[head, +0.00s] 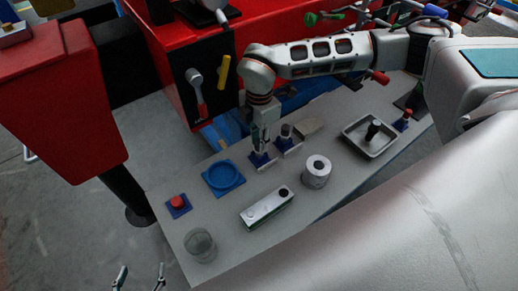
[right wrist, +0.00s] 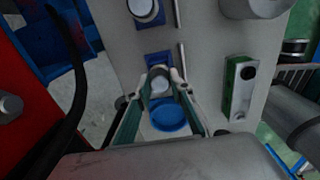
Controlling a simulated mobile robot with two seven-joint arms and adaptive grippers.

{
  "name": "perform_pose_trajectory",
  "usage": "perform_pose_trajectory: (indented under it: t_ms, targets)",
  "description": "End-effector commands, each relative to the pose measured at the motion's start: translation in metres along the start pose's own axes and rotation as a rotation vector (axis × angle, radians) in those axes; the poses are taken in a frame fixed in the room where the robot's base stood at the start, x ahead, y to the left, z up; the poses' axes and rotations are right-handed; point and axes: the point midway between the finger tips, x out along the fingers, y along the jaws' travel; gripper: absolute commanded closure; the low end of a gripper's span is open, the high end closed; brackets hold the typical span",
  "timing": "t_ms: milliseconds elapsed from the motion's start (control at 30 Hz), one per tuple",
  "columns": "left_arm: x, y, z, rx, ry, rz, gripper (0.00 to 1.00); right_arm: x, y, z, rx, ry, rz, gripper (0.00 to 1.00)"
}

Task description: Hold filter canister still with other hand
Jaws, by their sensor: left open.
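A small cylinder with a pale round top, seemingly the filter canister (right wrist: 159,80), stands upright on a blue base in the right wrist view. My right gripper (head: 261,151) points down over that base in the head view. In the right wrist view its two fingers (right wrist: 165,86) close in on the cylinder from both sides. In the head view the fingers mostly hide it. My left gripper (head: 142,268) is at the bottom left of the head view, open and empty, its fingertips wide apart. It is off the table's left end, well away from the canister.
A similar cylinder (head: 286,132) stands just right of my right gripper. The grey table also holds a blue round dish (head: 223,177), a red button (head: 178,203), a clear cup (head: 202,246), a white-and-green box (head: 267,209), a white roll (head: 316,172) and a metal tray (head: 351,140).

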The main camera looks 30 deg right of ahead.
Motion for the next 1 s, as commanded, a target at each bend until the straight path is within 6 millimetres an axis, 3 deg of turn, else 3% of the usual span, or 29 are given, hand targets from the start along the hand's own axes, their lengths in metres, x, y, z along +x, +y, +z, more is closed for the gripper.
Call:
perform_pose_trajectory:
  t_ms: [333,1000]
  targets:
    - [-0.001,-0.001,-0.003,0.000,0.003,-0.001,0.35,-0.003,0.000,0.000,0.000,0.000,0.001,1.00]
    - [-0.011,-0.004,-0.022,0.002,0.009,-0.003,0.35,-0.033,0.000,0.000,0.000,0.000,0.001,1.00]
